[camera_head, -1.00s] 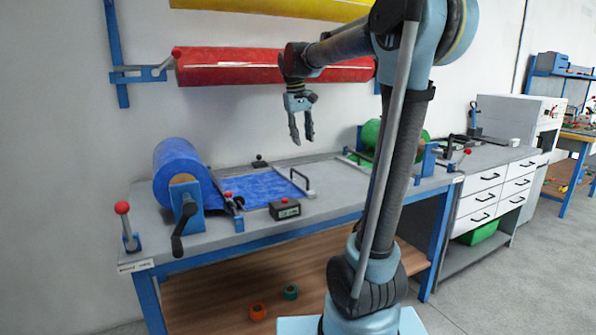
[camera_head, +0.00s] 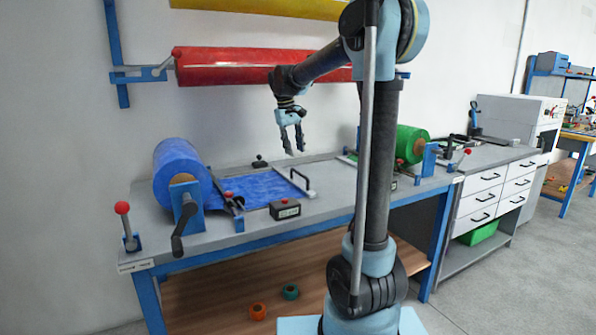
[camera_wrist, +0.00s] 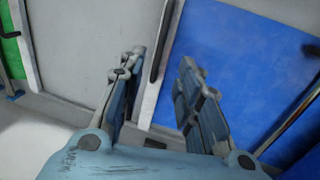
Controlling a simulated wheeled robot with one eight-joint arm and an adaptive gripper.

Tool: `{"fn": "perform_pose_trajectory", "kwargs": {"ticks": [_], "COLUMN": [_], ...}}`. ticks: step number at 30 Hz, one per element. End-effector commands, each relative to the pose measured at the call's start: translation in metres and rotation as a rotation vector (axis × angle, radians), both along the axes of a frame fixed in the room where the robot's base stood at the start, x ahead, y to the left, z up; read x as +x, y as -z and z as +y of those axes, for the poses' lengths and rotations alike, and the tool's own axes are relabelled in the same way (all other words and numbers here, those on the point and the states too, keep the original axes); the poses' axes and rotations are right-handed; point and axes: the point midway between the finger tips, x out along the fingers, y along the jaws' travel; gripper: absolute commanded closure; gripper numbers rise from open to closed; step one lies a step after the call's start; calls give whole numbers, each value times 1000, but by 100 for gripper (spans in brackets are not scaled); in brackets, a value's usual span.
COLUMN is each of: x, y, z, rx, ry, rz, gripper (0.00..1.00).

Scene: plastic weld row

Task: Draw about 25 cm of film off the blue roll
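The blue roll (camera_head: 178,165) sits on its stand at the left of the bench. A sheet of blue film (camera_head: 255,188) lies flat on the bench, running right from the roll; it fills the right of the wrist view (camera_wrist: 240,60). A grey bar with a black handle (camera_head: 301,182) lies across the film's right end. My gripper (camera_head: 293,153) is open and empty, above the bench near that handle. In the wrist view the gripper's fingers (camera_wrist: 160,75) stand apart, with the bar's edge between them. The roll is out of the wrist view.
A crank (camera_head: 180,235) hangs at the roll's front, and a red-knobbed lever (camera_head: 123,210) stands at the left corner. A green roll (camera_head: 408,145) stands to the right. Red film (camera_head: 250,66) hangs on the wall.

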Motion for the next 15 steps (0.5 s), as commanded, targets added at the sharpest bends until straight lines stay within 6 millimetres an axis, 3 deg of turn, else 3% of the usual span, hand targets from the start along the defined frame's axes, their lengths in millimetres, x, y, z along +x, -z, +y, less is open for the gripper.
{"fn": "perform_pose_trajectory", "kwargs": {"ticks": [9, 15], "x": [4, 6], "y": [55, 79], "z": [-10, -15], "rx": [0, 0], "ry": [0, 1], "rz": [0, 0], "gripper": [69, 69]}}
